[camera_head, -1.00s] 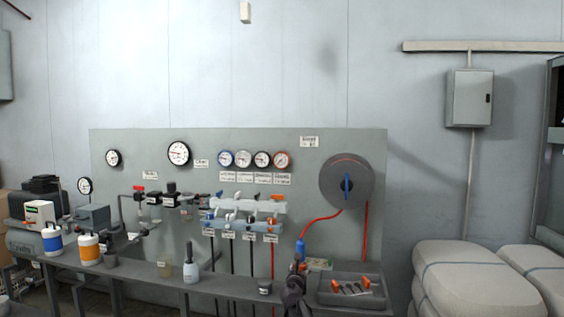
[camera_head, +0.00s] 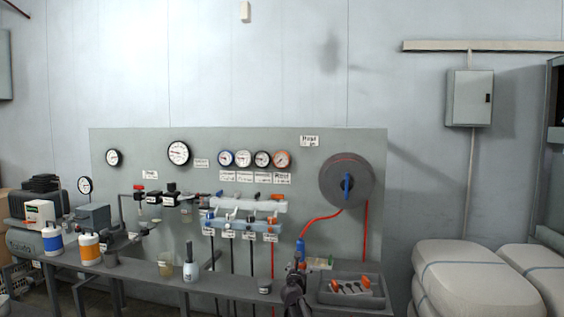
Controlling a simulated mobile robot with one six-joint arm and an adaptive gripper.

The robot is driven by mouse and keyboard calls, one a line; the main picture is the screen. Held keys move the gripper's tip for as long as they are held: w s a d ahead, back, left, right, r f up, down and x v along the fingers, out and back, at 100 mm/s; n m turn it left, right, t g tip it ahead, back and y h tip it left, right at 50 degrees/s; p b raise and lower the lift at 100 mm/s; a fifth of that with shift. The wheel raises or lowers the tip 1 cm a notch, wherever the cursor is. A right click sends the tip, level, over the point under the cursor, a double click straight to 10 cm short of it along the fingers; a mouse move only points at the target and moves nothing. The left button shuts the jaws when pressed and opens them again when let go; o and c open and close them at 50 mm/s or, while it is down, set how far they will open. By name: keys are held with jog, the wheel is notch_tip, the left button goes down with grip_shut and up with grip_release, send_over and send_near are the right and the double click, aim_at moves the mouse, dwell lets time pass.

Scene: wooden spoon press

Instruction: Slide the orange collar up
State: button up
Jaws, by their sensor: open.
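The likely orange collar (camera_head: 272,222) is a small orange part at the right end of the lower pale-blue manifold bar, above a red hose. It is too small to show its exact height on its fitting. Another orange part (camera_head: 275,197) sits just above and to its right, on the upper bar. My gripper (camera_head: 296,269) is dark and low in the picture, in front of the bench and below and right of the collar. It is open and apart from the collar.
Matching blue, white and black fittings stand left of the collar, close together. A hose reel (camera_head: 346,180) hangs at the right of the grey panel (camera_head: 130,140). A grey tray (camera_head: 375,300) holds orange-ended tools. Bottles and a cup stand on the bench at left.

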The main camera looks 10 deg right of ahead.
dwell(0.4)
jog(key=v, duration=0.9)
dwell(0.9)
jog(key=s+d+f+m+g+h, duration=0.1)
jog(key=s+d+f+m+g, duration=0.4)
jog(key=s+m, duration=0.45)
jog(key=s+d+f+m+g+h, duration=0.1)
jog(key=s+d+f+m+g, duration=0.4)
jog(key=s+m, duration=0.4)
jog(key=s+a+f+m+g+y, duration=0.2)
jog(key=s+a+f+m+y, duration=0.1)
jog(key=s+m, duration=0.3)
jog(key=s+a+f+m+g+y, duration=0.2)
jog(key=s+f+m+g, duration=0.1)
jog(key=s, duration=0.5)
jog(key=s+a+f+m+g+y, duration=0.25)
jog(key=s+m, duration=0.25)
jog(key=s, duration=0.3)
notch_tip(320, 180, up, 26)
jog(key=p, duration=2.6)
jog(key=shift+w+a+r, duration=0.25)
jog(key=shift+w, duration=0.05)
